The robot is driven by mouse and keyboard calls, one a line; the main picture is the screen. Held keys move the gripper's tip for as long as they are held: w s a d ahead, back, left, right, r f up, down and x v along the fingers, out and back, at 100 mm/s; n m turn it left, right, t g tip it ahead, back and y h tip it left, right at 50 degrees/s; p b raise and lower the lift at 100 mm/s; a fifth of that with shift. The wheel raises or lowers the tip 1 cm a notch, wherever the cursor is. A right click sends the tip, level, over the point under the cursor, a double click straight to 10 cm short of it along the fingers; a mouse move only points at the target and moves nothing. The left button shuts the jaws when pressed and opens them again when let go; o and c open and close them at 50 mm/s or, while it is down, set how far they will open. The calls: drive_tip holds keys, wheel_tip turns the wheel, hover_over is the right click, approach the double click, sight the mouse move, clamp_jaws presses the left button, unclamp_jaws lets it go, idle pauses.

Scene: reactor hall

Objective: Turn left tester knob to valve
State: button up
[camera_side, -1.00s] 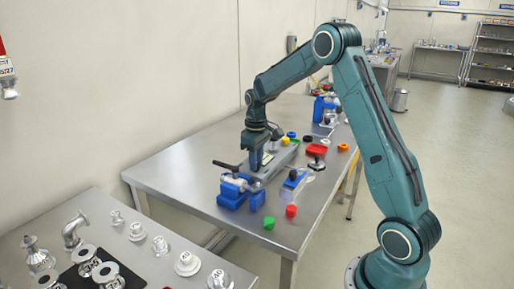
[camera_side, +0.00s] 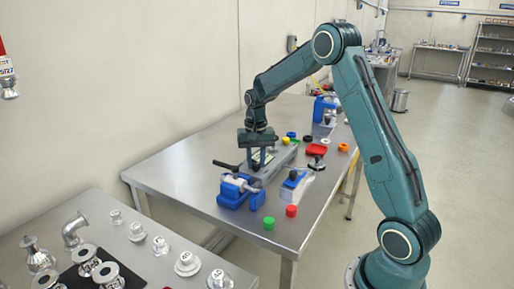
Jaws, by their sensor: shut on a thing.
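The tester (camera_side: 276,163) is a long grey body lying on the steel table, with a pale panel on its top. My gripper (camera_side: 262,162) points straight down over it, with its fingertips at the tester's top. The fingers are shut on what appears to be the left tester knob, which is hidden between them. I cannot read any markings or the knob's setting.
A blue vise (camera_side: 235,190) with a dark handle stands just in front of the tester. A blue-and-clear device (camera_side: 296,184), a green cap (camera_side: 269,223) and a red cap (camera_side: 291,211) are at right. Several coloured caps lie behind. The table's left part (camera_side: 185,168) is clear.

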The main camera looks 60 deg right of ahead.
sight(256, 164)
drive_tip(key=shift+r+m, duration=0.1)
drive_tip(key=shift+m, duration=0.8)
drive_tip(key=o, duration=1)
wheel_tip(256, 164, up, 14)
drive_tip(key=shift+f, duration=0.1)
idle(0.3)
